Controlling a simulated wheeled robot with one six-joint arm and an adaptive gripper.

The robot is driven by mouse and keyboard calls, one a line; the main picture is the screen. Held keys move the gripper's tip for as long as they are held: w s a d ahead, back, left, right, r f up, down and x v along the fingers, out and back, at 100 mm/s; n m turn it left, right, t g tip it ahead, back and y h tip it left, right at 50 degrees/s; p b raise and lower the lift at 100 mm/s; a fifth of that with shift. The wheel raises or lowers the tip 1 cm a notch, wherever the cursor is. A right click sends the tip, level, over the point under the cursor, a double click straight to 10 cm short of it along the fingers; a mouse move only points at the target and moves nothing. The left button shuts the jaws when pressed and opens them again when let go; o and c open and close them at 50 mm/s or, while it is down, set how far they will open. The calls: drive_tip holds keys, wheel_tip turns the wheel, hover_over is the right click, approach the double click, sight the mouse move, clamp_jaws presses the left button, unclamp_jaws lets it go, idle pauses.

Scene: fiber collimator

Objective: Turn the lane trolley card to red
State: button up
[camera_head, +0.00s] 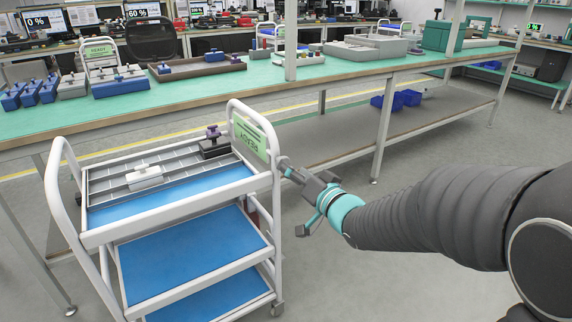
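The lane trolley (180,217) is a white-framed cart with blue shelves, standing in front of the long green-topped bench. Its card (250,139) is green with dark lettering, which looks like READY seen turned over, and hangs in the upright frame at the trolley's right end. No red face shows. My gripper (286,167) is just right of the card, its tip close to or in front of the trolley's right handle post. I cannot tell whether it touches the post or card.
A grey divided tray (118,186) on the trolley's top holds a white part (144,177) and a dark part (213,146). The bench (330,76) with fixtures runs close behind. The floor (345,285) right of the trolley is clear below my arm.

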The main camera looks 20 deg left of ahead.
drive_tip(key=v, duration=0.7)
drive_tip(key=shift+w, duration=0.1)
